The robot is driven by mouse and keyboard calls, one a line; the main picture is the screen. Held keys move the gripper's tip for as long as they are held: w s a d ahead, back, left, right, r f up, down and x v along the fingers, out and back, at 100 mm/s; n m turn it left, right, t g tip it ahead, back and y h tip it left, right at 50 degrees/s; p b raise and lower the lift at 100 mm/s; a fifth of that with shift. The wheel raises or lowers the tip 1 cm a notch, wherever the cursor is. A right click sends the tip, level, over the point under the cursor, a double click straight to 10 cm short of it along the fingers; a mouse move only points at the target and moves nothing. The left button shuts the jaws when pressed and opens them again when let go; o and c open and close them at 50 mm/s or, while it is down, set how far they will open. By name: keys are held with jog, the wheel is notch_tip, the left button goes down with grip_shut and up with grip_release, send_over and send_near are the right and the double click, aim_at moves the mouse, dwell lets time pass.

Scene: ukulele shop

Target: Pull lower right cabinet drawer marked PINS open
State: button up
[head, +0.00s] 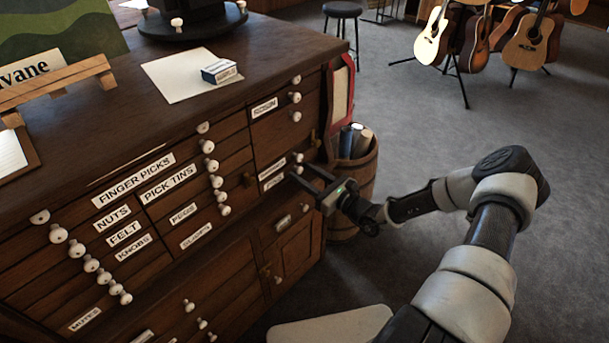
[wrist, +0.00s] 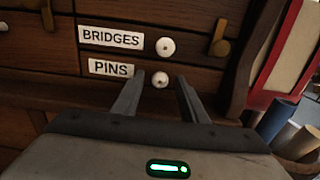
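The drawer marked PINS (wrist: 111,69) shows in the wrist view, directly below the drawer marked BRIDGES (wrist: 109,38). Its round white knob (wrist: 160,80) lies between the fingertips of my gripper (wrist: 160,78), with a visible gap on each side. My gripper is open and its fingers point at the drawer front. In the head view my gripper (head: 312,180) is at the right end of the dark wooden cabinet, and its fingers partly hide the lower right drawers. The PINS drawer looks closed, flush with the front around it.
A wooden barrel (head: 352,185) with rolled items stands right of the cabinet, close to my gripper. A red-edged book or binder (head: 341,95) hangs at the cabinet's side. A small box (head: 219,71) lies on the cabinet top. Grey carpet (head: 430,130) is open to the right.

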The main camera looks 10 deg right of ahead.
grip_shut()
jog(key=p+v, duration=0.4)
jog(key=v, duration=2.2)
jog(key=shift+s, duration=0.15)
grip_release()
